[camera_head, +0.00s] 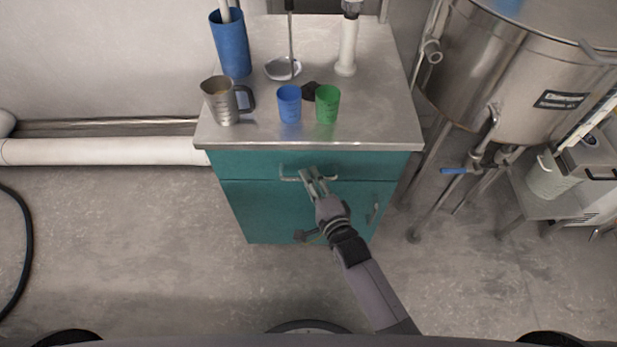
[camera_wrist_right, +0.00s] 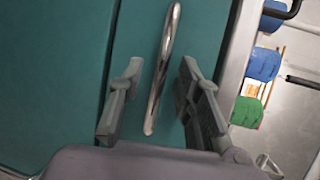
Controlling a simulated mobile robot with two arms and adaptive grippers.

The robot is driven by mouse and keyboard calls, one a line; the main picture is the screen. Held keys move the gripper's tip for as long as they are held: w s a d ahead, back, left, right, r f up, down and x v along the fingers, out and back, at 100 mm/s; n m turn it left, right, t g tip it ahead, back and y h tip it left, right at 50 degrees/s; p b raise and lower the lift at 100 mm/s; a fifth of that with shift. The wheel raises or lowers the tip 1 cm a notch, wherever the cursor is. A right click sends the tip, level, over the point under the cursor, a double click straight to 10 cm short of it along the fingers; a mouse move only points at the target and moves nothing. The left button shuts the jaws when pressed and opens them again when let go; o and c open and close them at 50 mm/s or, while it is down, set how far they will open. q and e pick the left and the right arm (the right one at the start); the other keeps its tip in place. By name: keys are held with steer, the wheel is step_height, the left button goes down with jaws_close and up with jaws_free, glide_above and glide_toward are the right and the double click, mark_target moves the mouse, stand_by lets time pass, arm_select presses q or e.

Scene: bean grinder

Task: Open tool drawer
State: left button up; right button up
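The tool drawer (camera_head: 240,164) is the teal top front of a steel-topped cabinet; it looks shut, flush with the cabinet. Its metal bar handle (camera_head: 288,179) runs across the middle of the front. My right gripper (camera_head: 313,173) is at the handle, over its right part. In the right wrist view the handle (camera_wrist_right: 169,32) lies between the two spread fingers of the right gripper (camera_wrist_right: 161,75), with a visible gap on both sides. The right gripper partly hides the handle in the head view. My left gripper is in neither view.
On the steel top (camera_head: 375,120) stand a metal jug (camera_head: 221,102), a blue cup (camera_head: 289,104), a green cup (camera_head: 327,104), a tall blue container (camera_head: 231,45) and a ladle (camera_head: 283,69). A steel tank (camera_head: 500,75) stands right. The floor in front is clear.

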steer(key=shift+x, duration=0.95)
jaws_close()
